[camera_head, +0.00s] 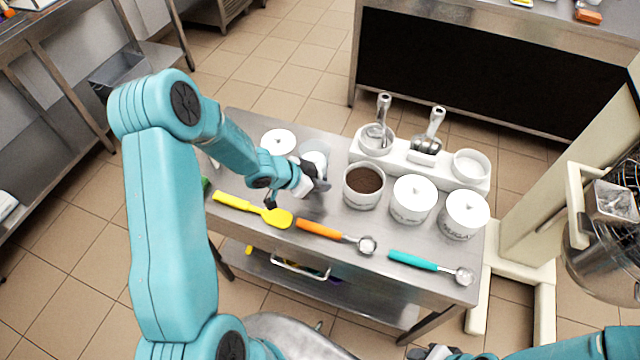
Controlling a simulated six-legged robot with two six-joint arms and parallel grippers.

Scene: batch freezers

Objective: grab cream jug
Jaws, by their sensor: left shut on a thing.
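The cream jug (316,157) stands in the left half of the small metal table, with white showing at its top. My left gripper (318,184) is shut on the jug at its near side. The gripper and wrist hide the jug's lower part, so I cannot tell whether it touches the table. A small part of my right gripper (432,352) shows at the bottom edge. Its fingers cannot be made out.
The metal table (330,265) holds a white lidded jar (278,141), an open jar of dark powder (363,186), two lidded jars (413,198) (464,213), a white rack (405,167) with scoops, a yellow spatula (272,215), and orange (320,230) and teal (412,260) scoops. A mixer (602,250) stands right.

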